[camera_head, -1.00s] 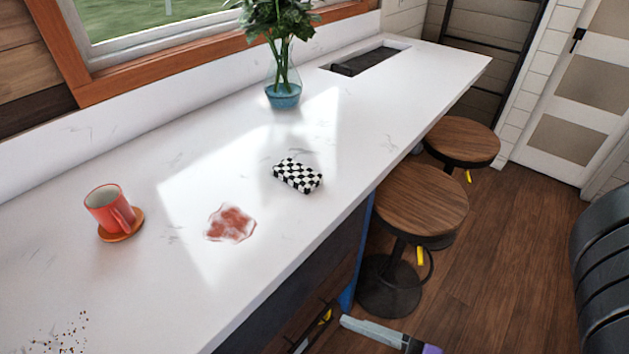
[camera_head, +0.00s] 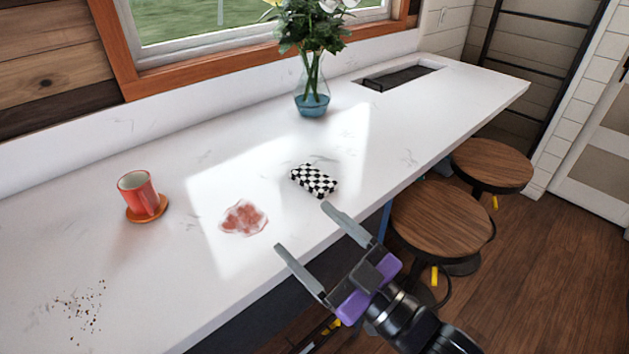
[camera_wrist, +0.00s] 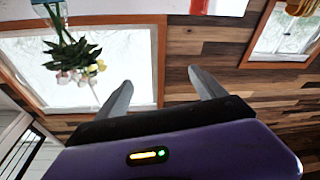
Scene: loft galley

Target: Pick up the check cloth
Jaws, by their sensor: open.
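The check cloth (camera_head: 314,180) is a small folded black-and-white checkered block lying flat on the white counter (camera_head: 110,240), near its front edge. In the head view my gripper (camera_head: 300,226) is open and empty, with its two grey fingers spread at the counter's front edge. It is in front of the cloth and apart from it. In the wrist view my gripper (camera_wrist: 160,88) is also open with nothing between the fingers. The cloth does not show in the wrist view.
A red smear (camera_head: 243,218) lies left of the cloth. A red mug (camera_head: 137,194) stands on an orange coaster (camera_head: 148,215) at left, with dark crumbs (camera_head: 84,302) in front. A flower vase (camera_head: 312,102) stands behind the cloth. Wooden stools (camera_head: 440,218) are at the right.

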